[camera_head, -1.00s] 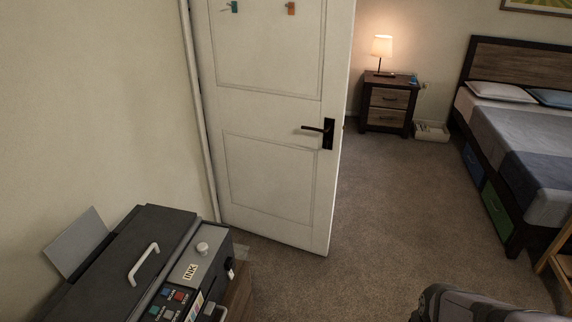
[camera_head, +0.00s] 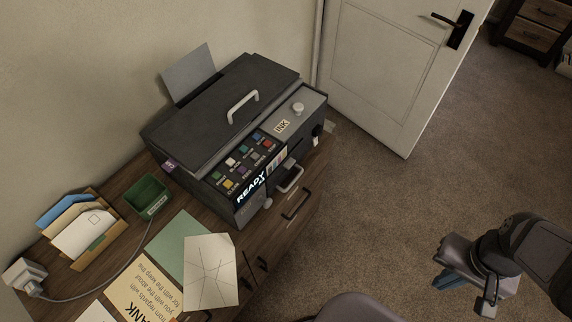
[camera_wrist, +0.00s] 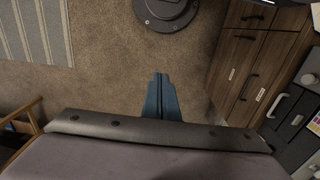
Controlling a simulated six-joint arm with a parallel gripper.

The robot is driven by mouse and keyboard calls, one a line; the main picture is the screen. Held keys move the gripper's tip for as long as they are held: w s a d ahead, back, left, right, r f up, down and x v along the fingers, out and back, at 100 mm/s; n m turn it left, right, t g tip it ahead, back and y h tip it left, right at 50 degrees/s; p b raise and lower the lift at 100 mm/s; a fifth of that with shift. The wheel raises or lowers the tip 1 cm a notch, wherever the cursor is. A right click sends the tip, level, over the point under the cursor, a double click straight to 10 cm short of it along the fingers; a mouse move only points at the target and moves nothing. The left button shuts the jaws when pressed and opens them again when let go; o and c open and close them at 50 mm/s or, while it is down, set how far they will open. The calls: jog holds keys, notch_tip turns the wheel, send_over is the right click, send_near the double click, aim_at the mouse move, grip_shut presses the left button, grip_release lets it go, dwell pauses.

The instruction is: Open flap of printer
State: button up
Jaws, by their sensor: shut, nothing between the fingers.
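The dark grey printer (camera_head: 200,135) stands on a wooden cabinet against the wall in the head view. Its flat top lid (camera_head: 190,112) has a pale handle (camera_head: 242,105) and looks closed. On the front are coloured buttons, a READY display (camera_head: 251,186) and a smaller grey handle (camera_head: 290,180). A knob (camera_head: 298,108) sits near the INK label. Part of the printer shows at the right edge of the wrist view (camera_wrist: 290,118). My gripper (camera_head: 447,283) is at the lower right of the head view, well apart from the printer. Its blue fingers (camera_wrist: 160,77) are shut and empty over the carpet.
The wooden cabinet (camera_wrist: 236,72) has dark drawer handles. Papers (camera_head: 210,270), a green box (camera_head: 148,194) and a letter holder (camera_head: 85,240) lie left of the printer. A white door (camera_head: 385,85) stands behind. Open carpet (camera_head: 370,210) separates my arm from the cabinet.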

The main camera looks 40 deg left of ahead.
jog(key=o, duration=1)
jog(key=shift+a+f+b, duration=0.15)
jog(key=shift+f+b, duration=0.15)
jog(key=shift+o, duration=1.1)
jog(key=s+a+f+n+g+b, duration=0.2)
jog(key=s+f+g+b, duration=0.2)
jog(key=f, duration=0.7)
jog(key=shift+s+a+f+h+b, duration=0.2)
jog(key=shift+s+h+b, duration=0.15)
jog(key=shift+s, duration=0.65)
jog(key=w+a+f+n+t+h+b, duration=0.1)
jog(key=w+f+n+b, duration=0.15)
jog(key=f, duration=0.75)
jog(key=w+f+n+t+h+b, duration=0.15)
jog(key=w+f+n, duration=0.25)
jog(key=f, duration=0.6)
jog(key=w+a+f+n+t+y, duration=0.4)
jog(key=w+a+y, duration=0.3)
jog(key=w+a, duration=0.55)
jog(key=n+g+y, duration=0.3)
jog(key=n+y, duration=0.3)
jog(key=y, duration=0.8)
send_near(289, 165)
jog(key=a+p, duration=0.1)
jog(key=a, duration=0.6)
jog(key=shift+w+f, duration=0.25)
